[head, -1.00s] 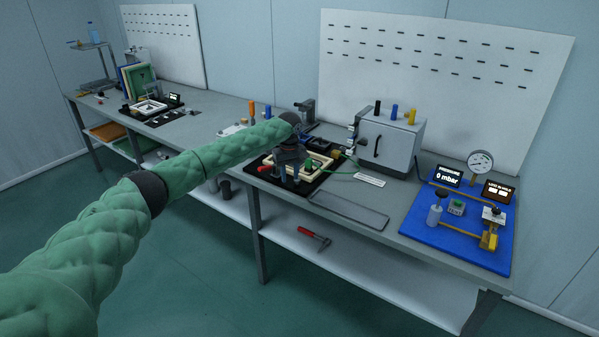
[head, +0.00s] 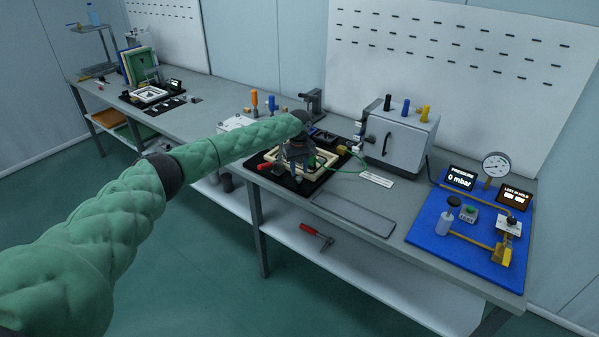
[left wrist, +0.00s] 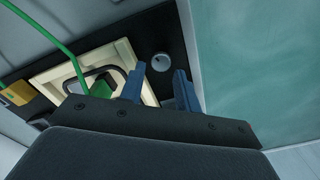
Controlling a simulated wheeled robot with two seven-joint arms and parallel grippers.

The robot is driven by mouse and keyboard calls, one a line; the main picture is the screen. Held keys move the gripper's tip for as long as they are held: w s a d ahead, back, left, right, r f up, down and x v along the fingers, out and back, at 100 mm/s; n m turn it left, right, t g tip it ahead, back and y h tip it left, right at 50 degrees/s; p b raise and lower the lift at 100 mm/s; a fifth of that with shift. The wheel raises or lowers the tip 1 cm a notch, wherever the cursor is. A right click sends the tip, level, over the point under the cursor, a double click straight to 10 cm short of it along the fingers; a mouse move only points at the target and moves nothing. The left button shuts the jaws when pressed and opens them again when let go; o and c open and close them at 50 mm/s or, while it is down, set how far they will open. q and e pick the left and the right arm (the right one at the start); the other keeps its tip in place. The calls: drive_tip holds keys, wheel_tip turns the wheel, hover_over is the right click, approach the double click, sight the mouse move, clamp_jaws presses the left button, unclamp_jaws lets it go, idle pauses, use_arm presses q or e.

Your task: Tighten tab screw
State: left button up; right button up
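My left gripper (head: 298,172) is over the black fixture board on the bench, pointing down. In the left wrist view its two blue fingers (left wrist: 158,78) are apart with nothing between their tips. A round grey screw-like head (left wrist: 162,62) on the black board (left wrist: 168,35) shows just beyond the gap between the fingers; I cannot tell for sure that it is the tab screw. The cream frame (left wrist: 118,58) lies beside it, with a green part (left wrist: 103,87) inside. In the head view the gripper hides part of the cream frame (head: 326,158). My right gripper is not in view.
A green cable (left wrist: 47,38) runs over the frame. A red handle (head: 261,178) is at the board's left. A grey box (head: 403,140) stands behind, a blue pressure panel (head: 440,231) at right. An empty grey tray (head: 353,215) lies in front. A red-handled tool (head: 317,233) is on the lower shelf.

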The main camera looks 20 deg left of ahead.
sight(299, 180)
use_arm(q)
drive_tip(key=shift+f, duration=0.65)
drive_tip(key=shift+s+f+p, duration=0.15)
drive_tip(key=shift+f+p, duration=0.15)
drive_tip(key=shift+f, duration=0.45)
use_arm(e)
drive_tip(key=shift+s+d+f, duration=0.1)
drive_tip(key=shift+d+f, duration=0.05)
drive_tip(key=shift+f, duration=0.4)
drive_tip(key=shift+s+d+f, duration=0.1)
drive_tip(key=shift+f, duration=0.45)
use_arm(q)
drive_tip(key=c, duration=0.7)
